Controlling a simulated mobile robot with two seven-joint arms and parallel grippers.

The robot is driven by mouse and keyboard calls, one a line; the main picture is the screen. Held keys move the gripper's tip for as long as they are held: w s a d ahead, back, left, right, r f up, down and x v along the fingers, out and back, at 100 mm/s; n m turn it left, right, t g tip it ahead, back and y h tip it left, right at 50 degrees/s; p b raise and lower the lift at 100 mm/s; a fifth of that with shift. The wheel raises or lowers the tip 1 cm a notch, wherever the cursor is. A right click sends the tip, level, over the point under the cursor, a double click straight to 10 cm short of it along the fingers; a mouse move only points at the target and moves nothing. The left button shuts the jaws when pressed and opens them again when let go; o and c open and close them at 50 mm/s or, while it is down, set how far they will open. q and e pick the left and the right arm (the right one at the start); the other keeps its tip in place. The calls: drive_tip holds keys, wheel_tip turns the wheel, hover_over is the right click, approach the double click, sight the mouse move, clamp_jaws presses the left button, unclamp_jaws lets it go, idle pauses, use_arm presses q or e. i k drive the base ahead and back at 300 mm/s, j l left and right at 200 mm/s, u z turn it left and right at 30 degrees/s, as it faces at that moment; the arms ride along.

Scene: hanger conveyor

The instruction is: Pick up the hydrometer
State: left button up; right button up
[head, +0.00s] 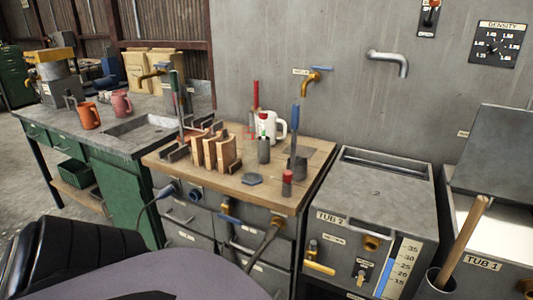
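No object is clearly recognisable as the hydrometer at this size. Several slim upright items stand on the wooden-topped bench (225,185). One is a thin red-topped rod (256,95) at the back, beside a white jug (278,128). A grey cylinder (264,150) stands in front of the jug, with something red and green at its top. A blue-topped tool (295,118) stands upright to the right. A red-and-green-topped rod (177,95) stands at the left. A short red-capped item (287,182) is near the front right edge. Neither gripper is in view.
A wooden slatted rack (215,152) and a dark hexagonal piece (252,179) share the bench top. A sink counter (140,128) with two mugs (105,110) is left. Tub 2 (375,185) adjoins the bench at right; a bucket with a wooden handle (465,240) is in front of Tub 1.

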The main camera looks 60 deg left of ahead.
sight(263, 114)
drive_tip(key=k+j+z, duration=0.1)
drive_tip(key=j, duration=0.25)
drive_tip(key=k+j+z, duration=0.15)
drive_tip(key=j, duration=0.2)
drive_tip(key=k+j, duration=0.2)
drive_tip(key=j, duration=0.15)
drive_tip(key=k+j, duration=0.15)
drive_tip(key=j, duration=0.2)
drive_tip(key=k+j, duration=0.2)
drive_tip(key=j, duration=0.15)
drive_tip(key=k+j+z, duration=0.1)
drive_tip(key=j, duration=0.25)
drive_tip(key=k, duration=0.05)
